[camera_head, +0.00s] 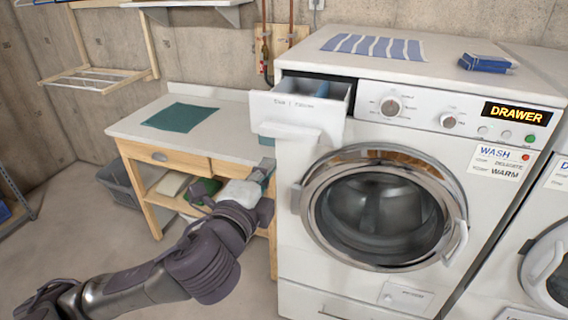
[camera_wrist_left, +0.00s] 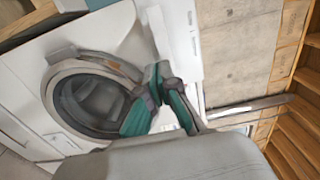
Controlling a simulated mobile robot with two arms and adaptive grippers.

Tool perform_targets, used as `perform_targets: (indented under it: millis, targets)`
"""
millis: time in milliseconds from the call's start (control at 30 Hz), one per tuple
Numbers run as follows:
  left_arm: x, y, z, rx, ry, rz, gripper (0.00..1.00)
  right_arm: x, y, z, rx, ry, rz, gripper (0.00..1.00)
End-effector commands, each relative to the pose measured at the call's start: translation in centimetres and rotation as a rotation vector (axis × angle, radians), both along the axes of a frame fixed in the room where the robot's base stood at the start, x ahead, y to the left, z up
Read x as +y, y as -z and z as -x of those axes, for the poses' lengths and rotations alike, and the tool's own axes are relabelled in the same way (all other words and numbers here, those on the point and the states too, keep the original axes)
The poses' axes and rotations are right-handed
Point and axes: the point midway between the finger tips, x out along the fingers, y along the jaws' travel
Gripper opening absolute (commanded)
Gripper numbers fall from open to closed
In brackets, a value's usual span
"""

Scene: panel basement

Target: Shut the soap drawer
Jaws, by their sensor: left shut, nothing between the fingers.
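The soap drawer (camera_head: 297,108) is pulled out at the upper left of the white washing machine (camera_head: 436,168). Its inside shows blue, and its front has a pale handle. In the left wrist view the drawer (camera_wrist_left: 175,42) shows as a white box beyond the fingers. My left gripper (camera_head: 265,172) is shut and empty, below and a little left of the drawer front, apart from it. In the left wrist view its green-padded fingers (camera_wrist_left: 157,100) lie in front of the machine. My right gripper is not in view.
A wooden table (camera_head: 216,128) with a green cloth (camera_head: 180,117) stands left of the machine. The round door (camera_head: 384,206) is shut. The display reads DRAWER. A striped cloth (camera_head: 374,47) and a blue packet (camera_head: 487,63) lie on top. A second machine stands at right.

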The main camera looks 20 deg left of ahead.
Motion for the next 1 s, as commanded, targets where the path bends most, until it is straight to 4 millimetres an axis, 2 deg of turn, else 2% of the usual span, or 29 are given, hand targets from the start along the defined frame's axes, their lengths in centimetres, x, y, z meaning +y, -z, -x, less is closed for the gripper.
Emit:
perform_targets:
  millis: [33,133,300,500,700,1000]
  targets:
    - [-0.1,0.7,-0.1,-0.007,0.005,0.000,0.00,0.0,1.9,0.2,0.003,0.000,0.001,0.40]
    - [-0.3,0.7,-0.1,-0.005,0.014,-0.009,0.00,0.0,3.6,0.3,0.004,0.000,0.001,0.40]
    - [-0.3,-0.3,-4.1,0.004,0.008,-0.011,0.00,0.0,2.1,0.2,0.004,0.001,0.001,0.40]
    - [-0.4,-0.3,-7.4,0.005,0.010,-0.010,0.00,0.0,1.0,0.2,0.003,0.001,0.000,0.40]
    - [-0.6,-0.1,-8.9,0.002,0.012,-0.010,0.00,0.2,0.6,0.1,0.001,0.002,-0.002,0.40]
    - [-0.6,0.0,-9.1,0.002,0.013,-0.010,0.00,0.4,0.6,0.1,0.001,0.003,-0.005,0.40]
